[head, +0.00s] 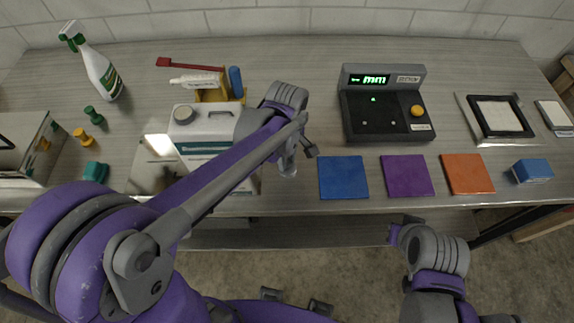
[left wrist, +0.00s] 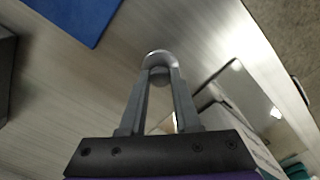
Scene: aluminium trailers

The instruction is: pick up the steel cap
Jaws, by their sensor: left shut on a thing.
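The steel cap (left wrist: 157,57) is a small, shiny, rounded piece between the fingertips of my left gripper (left wrist: 159,75) in the left wrist view. The fingers are closed on its two sides. In the head view my left gripper (head: 291,152) reaches over the bench just left of the blue square, and the cap shows as a small bright bit (head: 288,171) below it. Whether the cap touches the bench is hard to tell. My right arm is low in front of the bench at the lower right; its fingers do not show clearly.
A white jug (head: 207,130) stands close left of the gripper, partly behind my left arm. Blue (head: 343,178), purple (head: 407,176) and orange (head: 468,174) squares lie along the front edge. A grey console (head: 384,103) stands behind them.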

